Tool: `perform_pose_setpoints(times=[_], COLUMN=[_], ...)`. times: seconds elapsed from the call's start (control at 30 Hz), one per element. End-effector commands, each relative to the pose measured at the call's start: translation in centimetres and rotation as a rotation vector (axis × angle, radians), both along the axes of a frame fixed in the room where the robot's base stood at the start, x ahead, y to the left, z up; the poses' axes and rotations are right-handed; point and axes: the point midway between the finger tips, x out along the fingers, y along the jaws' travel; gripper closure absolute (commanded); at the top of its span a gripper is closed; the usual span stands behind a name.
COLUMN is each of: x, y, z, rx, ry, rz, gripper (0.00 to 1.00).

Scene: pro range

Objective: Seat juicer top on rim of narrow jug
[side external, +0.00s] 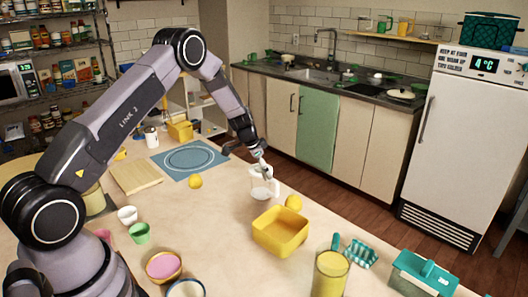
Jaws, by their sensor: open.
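A white, partly see-through jug (263,185) stands upright on the counter near its far edge, right of the picture's middle. My gripper (248,156) is just above and to the left of the jug, pointing down, with its dark fingers spread. A small pale grey piece (258,155) shows at the fingers, right over the jug's mouth. I cannot tell whether it is the juicer top or part of my gripper, nor whether it touches the rim. No other juicer top can be made out.
A yellow tub (281,232) stands close in front of the jug, with a lemon (293,202) behind it. Another lemon (195,181) lies to the left. A blue mat (189,159) lies behind. Bowls, a tall yellow container (330,274) and a teal box (424,273) occupy the front.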

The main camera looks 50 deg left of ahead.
Motion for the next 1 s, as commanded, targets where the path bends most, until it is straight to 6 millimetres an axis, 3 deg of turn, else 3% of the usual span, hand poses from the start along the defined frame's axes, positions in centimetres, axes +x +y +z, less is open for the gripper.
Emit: perform_pose_setpoints(times=[0.6,0.93,1.0], x=[0.0,0.0,0.0], y=[0.0,0.0,0.0], z=[3.8,4.0,4.0], rx=[0.000,0.000,0.000], ry=[-0.001,0.000,0.000], rz=[0.000,0.000,0.000], gripper=[0.57,0.57,0.48])
